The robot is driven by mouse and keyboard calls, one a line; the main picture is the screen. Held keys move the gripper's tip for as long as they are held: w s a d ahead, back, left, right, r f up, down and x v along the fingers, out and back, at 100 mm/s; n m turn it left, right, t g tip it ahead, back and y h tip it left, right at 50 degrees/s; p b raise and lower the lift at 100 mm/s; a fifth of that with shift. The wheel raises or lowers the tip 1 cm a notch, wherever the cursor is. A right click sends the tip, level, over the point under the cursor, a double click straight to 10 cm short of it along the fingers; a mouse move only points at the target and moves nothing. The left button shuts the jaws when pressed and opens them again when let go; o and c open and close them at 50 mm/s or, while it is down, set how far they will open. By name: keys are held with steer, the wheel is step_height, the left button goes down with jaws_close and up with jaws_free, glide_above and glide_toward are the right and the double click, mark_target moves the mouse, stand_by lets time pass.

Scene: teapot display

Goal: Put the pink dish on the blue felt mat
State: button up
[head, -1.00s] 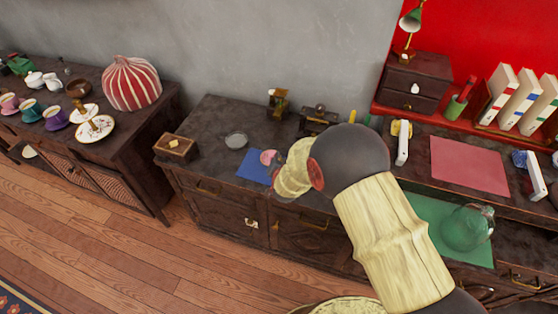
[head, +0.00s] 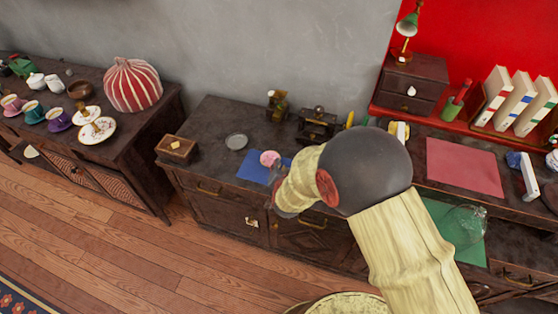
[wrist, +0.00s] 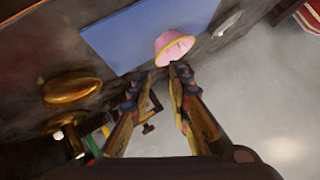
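The pink dish (head: 270,158) is at the back part of the blue felt mat (head: 251,167) in the head view. In the wrist view the dish (wrist: 174,46) overlaps an edge of the blue mat (wrist: 130,40). Whether it rests fully on the mat I cannot tell. My gripper (wrist: 160,73) has its two fingers apart, with an empty gap between the tips. The dish is just beyond the fingertips, close to the right one; contact is unclear. In the head view my arm hides the mat's right part and most of the gripper.
A grey round dish (head: 236,141) and a wooden box (head: 176,148) are left of the mat. A brown grinder (head: 278,106) and a dark device (head: 317,125) stand behind. A glass vessel (head: 464,226) is on a green mat at right.

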steer(key=s+d+r+n+g+y, duration=0.1)
steer(key=s+d+r+n, duration=0.3)
steer(key=r, duration=0.8)
steer(key=s+d+r+g, duration=0.2)
steer(key=s+r, duration=0.4)
steer(key=r, duration=0.6)
steer(key=s+d+r+g, duration=0.1)
steer(key=s+d+r, duration=0.1)
steer(key=s, duration=0.5)
steer(key=s+d+r+n+h, duration=0.1)
steer(key=s+d+r, duration=0.2)
steer(key=s+d, duration=0.2)
steer(key=s+d+r+n+g, duration=0.1)
steer(key=s+d+r, duration=0.2)
steer(key=s, duration=0.6)
steer(key=shift+s+d+g+h+p, duration=0.3)
steer(key=shift+d+h+p, duration=0.1)
steer(key=shift+d, duration=0.2)
